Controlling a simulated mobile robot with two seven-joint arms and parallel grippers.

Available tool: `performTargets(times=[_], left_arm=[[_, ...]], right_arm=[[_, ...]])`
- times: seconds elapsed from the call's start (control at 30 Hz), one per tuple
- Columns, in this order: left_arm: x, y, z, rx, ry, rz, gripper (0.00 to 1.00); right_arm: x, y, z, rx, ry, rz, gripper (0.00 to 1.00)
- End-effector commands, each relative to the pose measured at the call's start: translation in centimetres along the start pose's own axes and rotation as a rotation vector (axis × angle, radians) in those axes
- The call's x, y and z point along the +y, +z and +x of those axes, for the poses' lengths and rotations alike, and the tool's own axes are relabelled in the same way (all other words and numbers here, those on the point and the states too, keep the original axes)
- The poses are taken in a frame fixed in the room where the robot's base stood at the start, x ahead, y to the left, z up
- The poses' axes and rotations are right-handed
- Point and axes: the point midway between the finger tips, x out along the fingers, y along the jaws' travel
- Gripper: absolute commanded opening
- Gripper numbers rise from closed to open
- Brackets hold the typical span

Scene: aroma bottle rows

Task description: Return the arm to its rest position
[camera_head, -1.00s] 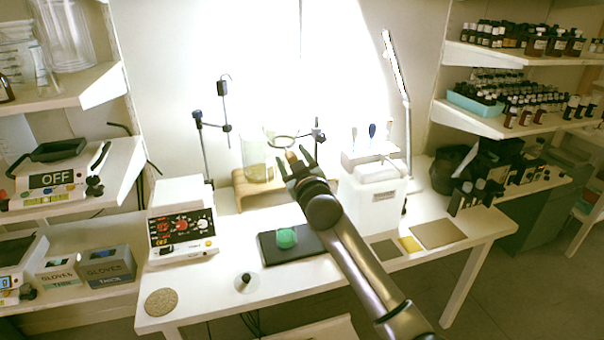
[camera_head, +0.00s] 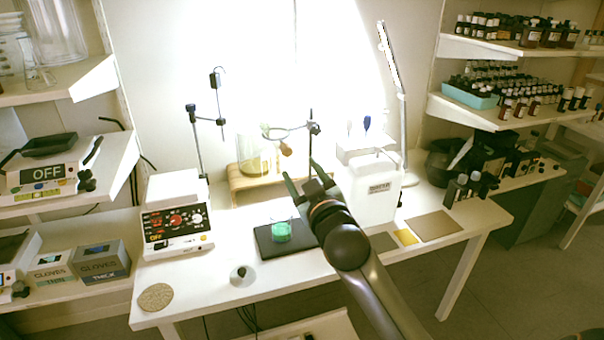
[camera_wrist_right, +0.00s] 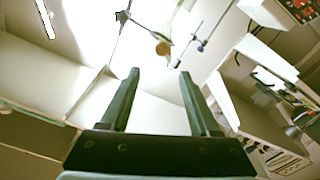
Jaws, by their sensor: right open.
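My right gripper (camera_head: 303,183) is open and empty in the head view, raised above the white table (camera_head: 210,290) in front of the wooden stand (camera_head: 238,186). In the right wrist view its two dark fingers (camera_wrist_right: 157,90) stand well apart with nothing between them. A brown cork-like piece (camera_head: 286,149) shows just beyond the gripper, beside the ring of a clamp stand; it also shows in the right wrist view (camera_wrist_right: 163,48), apart from the fingers. My left gripper is not in view.
A glass beaker (camera_head: 254,155) sits on the wooden stand. A green item (camera_head: 281,231) lies on a black pad. A white control box (camera_head: 176,219) stands left, a white container (camera_head: 376,196) right. Bottles fill the right shelves (camera_head: 490,122).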

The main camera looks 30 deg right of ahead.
Motion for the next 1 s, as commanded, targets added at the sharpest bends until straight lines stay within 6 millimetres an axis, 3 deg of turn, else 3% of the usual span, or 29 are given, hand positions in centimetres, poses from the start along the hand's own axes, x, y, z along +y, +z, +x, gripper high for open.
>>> performTargets(times=[0.37, 0.47, 0.57, 0.67, 0.8, 1.0], left_arm=[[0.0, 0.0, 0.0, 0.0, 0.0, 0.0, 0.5], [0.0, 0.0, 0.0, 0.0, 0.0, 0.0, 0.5], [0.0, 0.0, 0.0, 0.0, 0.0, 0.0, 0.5], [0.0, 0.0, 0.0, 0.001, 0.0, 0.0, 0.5], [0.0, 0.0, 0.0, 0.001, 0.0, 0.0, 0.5], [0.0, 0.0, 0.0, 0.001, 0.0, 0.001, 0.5]], right_arm=[[-0.1, 0.2, 0.0, -0.003, -0.003, 0.0, 0.62], [-1.4, 1.8, -0.3, -0.029, -0.034, 0.0, 0.62], [-4.2, 5.7, -1.4, -0.088, -0.106, 0.004, 0.62], [-8.2, 11.2, -3.9, -0.175, -0.207, 0.021, 0.62], [-13.5, 18.9, -9.4, -0.307, -0.345, 0.068, 0.62], [-19.2, 27.6, -19.6, -0.495, -0.496, 0.162, 0.62]])
